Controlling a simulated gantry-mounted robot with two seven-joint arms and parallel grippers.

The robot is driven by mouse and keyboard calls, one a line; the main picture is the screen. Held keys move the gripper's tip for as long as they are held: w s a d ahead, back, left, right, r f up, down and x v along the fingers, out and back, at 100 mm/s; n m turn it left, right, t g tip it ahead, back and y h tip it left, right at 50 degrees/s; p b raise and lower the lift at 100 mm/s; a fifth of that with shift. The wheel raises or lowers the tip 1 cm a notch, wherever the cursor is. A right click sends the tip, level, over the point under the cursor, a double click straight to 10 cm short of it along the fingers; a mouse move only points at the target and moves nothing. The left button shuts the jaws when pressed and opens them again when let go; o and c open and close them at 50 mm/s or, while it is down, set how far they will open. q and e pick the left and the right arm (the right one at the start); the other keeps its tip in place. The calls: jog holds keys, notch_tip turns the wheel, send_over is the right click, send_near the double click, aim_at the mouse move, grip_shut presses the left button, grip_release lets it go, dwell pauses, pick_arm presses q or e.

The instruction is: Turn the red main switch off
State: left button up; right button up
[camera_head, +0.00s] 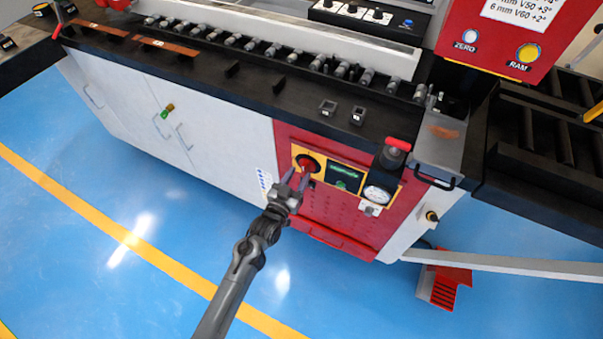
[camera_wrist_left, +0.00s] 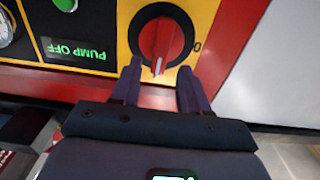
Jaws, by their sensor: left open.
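The red main switch (camera_head: 307,163) is a rotary knob on a black round base in a yellow panel on the machine's red front. It also shows large in the left wrist view (camera_wrist_left: 160,38). There its white pointer mark is at the bottom, and a "0" is printed to the right of the dial. My left gripper (camera_head: 297,178) is at the switch, and in the left wrist view its open fingers (camera_wrist_left: 160,72) stand on either side of the knob's lower end. I cannot tell whether they touch it. My right gripper is out of view.
A display (camera_head: 344,177) beside the switch reads "PUMP OFF" in green, upside down in the wrist view. A gauge (camera_head: 377,194) and a red-topped control (camera_head: 398,145) are right of it. White cabinet doors (camera_head: 150,110) are left. The blue floor (camera_head: 130,215) in front is clear.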

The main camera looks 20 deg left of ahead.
aim_at(306, 168)
pick_arm(q)
jog(key=shift+w+d, duration=0.2)
jog(key=shift+w, duration=1.05)
grip_shut()
